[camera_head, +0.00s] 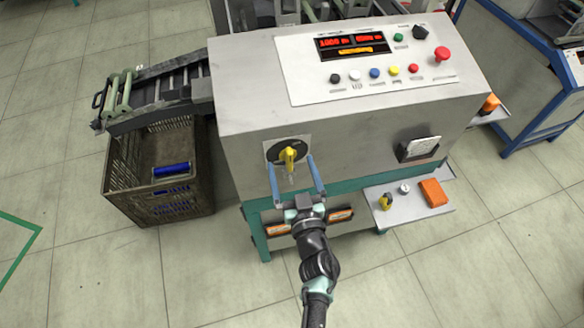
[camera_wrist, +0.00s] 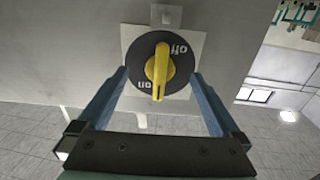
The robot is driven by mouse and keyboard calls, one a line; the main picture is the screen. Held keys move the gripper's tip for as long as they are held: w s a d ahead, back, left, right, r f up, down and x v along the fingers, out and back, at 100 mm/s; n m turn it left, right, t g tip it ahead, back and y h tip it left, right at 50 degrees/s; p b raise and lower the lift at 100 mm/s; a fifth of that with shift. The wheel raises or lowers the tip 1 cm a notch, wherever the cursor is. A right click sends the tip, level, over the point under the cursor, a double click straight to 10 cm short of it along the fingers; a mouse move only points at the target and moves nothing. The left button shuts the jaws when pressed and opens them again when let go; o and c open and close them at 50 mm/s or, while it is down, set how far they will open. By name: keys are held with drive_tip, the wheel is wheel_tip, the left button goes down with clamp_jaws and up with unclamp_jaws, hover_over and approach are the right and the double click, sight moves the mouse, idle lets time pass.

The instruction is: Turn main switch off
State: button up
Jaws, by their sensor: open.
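The main switch is a yellow handle (camera_head: 289,158) on a round black dial, set on a pale plate on the front of the grey machine cabinet (camera_head: 240,100). In the wrist view the yellow handle (camera_wrist: 161,70) stands roughly upright in the picture, with "off" at the dial's upper right and "on" at its lower left. My gripper (camera_head: 291,162) is open in front of the dial, one blue finger on each side of the handle. In the wrist view my gripper (camera_wrist: 160,74) has clear gaps between its fingers and the handle.
The control panel (camera_head: 365,65) on top has lit displays, coloured buttons and a red emergency knob (camera_head: 442,54). A dark crate (camera_head: 125,185) stands left under a conveyor (camera_head: 165,88). A low shelf (camera_head: 410,210) with small items juts out right. The floor in front is clear.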

drive_tip(key=shift+w, duration=0.15)
drive_tip(key=shift+b+x, duration=0.3)
drive_tip(key=shift+x, duration=0.6)
clamp_jaws()
idle(0.3)
